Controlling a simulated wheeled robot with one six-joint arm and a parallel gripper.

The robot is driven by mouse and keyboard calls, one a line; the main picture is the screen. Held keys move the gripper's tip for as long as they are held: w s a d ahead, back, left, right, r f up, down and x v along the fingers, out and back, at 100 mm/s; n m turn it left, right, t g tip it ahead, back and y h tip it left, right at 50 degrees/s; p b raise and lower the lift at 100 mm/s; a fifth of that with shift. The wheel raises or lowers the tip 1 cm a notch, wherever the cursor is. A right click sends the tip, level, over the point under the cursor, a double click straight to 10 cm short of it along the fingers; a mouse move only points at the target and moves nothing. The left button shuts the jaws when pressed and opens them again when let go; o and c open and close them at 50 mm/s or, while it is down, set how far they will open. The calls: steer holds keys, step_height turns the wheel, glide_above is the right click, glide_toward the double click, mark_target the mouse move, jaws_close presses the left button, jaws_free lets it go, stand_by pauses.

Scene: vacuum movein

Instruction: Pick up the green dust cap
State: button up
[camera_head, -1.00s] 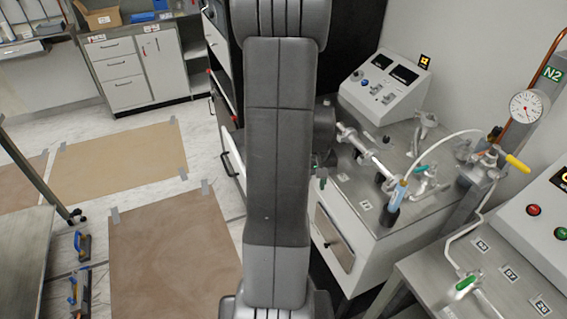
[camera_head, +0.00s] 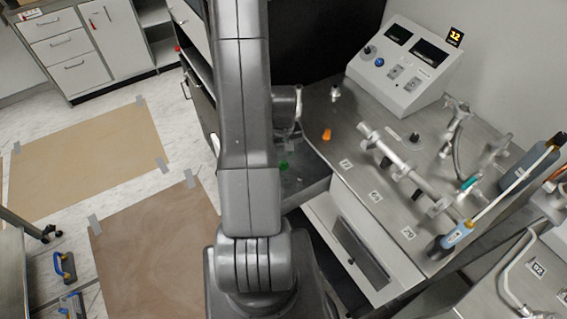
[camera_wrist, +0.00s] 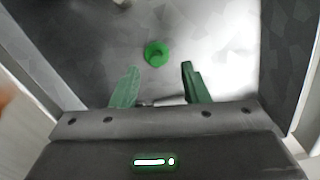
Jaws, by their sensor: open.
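The green dust cap (camera_wrist: 156,54) lies on a grey metal surface in the wrist view, just beyond my fingertips and roughly centred between them. My gripper (camera_wrist: 160,86) is open and empty, with a green finger on each side. In the head view a small green spot (camera_head: 283,165), probably the same cap, shows beside my arm near the bench's left end.
An orange cap (camera_head: 326,134) stands on the metal bench nearby. A pipe manifold (camera_head: 405,165) and a white control box (camera_head: 403,65) stand to the right. A blurred orange shape (camera_wrist: 8,105) edges the wrist view.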

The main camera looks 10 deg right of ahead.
mark_target(284, 162)
steer(key=shift+d+f+p, duration=0.2)
steer(key=shift+f+p, duration=0.2)
steer(key=shift+f, duration=1.45)
jaws_close()
